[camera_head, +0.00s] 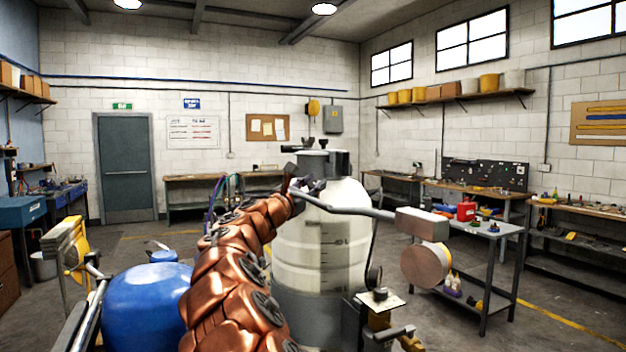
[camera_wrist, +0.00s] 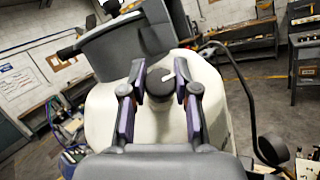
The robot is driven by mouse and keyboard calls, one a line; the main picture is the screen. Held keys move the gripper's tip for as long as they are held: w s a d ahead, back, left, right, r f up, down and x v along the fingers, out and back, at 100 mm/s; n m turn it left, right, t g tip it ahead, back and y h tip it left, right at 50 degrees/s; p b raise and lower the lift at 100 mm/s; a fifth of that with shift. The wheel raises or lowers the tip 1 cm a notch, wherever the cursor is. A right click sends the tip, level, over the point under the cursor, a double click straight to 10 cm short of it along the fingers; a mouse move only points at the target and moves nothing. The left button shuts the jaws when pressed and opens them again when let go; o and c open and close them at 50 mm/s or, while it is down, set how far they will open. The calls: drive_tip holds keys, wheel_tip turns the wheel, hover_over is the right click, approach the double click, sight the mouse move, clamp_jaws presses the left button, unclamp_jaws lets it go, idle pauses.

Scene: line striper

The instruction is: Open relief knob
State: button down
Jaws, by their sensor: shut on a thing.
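The relief knob (camera_wrist: 160,84) is a small dark round cap with a pale mark, on the shoulder of a white tank (camera_head: 322,245) below its dark lid (camera_head: 318,160). In the wrist view my gripper (camera_wrist: 159,72) has one finger on each side of the knob and is shut on it. The white tank (camera_wrist: 104,112) fills the space behind the fingers. In the head view my gripper (camera_head: 306,186) is at the tank's upper left, small and partly hidden behind my copper-coloured arm, and the knob cannot be made out there.
A grey bar (camera_head: 345,208) crosses in front of the tank to a box and round disc (camera_head: 425,265) at the right. A blue rounded tank (camera_head: 150,305) stands left of my arm. A black hose (camera_wrist: 236,88) curves down right of the tank. A grey cart (camera_head: 490,235) stands farther right.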

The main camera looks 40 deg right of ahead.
drive_tip(key=shift+r, duration=0.1)
idle(0.3)
drive_tip(key=c, duration=0.8)
unclamp_jaws()
drive_tip(key=shift+c, duration=0.2)
drive_tip(key=v, duration=1.2)
